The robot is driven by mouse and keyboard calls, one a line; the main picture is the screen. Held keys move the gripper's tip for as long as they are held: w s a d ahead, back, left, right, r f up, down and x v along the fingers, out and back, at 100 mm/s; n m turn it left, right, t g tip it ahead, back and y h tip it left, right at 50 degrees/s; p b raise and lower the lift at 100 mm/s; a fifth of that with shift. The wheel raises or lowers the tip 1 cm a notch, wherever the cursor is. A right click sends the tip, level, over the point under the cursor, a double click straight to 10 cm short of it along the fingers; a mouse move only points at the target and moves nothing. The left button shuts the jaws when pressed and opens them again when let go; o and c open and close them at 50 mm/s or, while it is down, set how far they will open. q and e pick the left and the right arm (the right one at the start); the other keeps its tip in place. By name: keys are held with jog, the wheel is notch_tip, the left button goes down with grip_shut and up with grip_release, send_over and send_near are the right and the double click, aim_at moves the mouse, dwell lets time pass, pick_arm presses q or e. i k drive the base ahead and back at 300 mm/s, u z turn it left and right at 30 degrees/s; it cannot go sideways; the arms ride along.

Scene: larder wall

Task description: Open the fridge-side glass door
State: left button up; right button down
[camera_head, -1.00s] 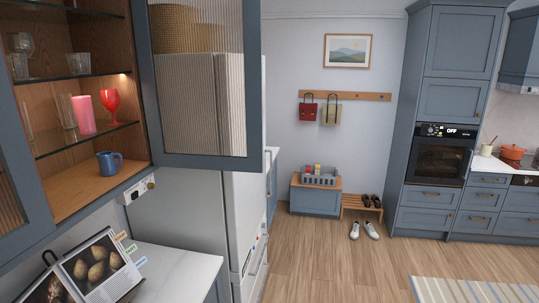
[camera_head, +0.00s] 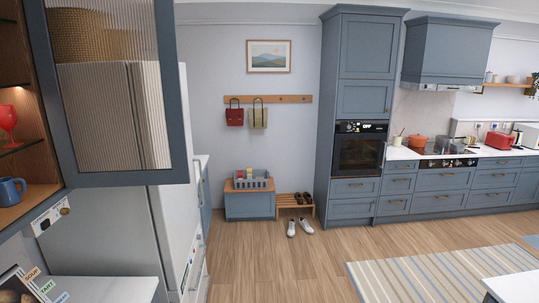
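The fridge-side glass door (camera_head: 118,179) is the blue-framed, ribbed-glass door at the upper left. It stands open, swung out from the wall cupboard, with a basket and the pale fridge blurred behind its glass. Inside the cupboard, a red goblet (camera_head: 8,118) stands on a glass shelf and a blue mug (camera_head: 10,191) on the wooden floor. The fridge (camera_head: 112,236) stands below and behind the door. Neither of my grippers is in view.
A cookbook (camera_head: 22,287) lies at the lower left by a pale counter (camera_head: 105,289). The wooden floor (camera_head: 265,265) ahead is clear. A bench (camera_head: 250,206), shoes (camera_head: 300,228) and a striped rug (camera_head: 430,278) lie farther off. A pale worktop corner (camera_head: 512,288) is at the lower right.

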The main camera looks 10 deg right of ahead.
aim_at(109, 72)
jog(key=z, duration=0.65)
jog(key=i, duration=2.8)
jog(key=u, duration=2.7)
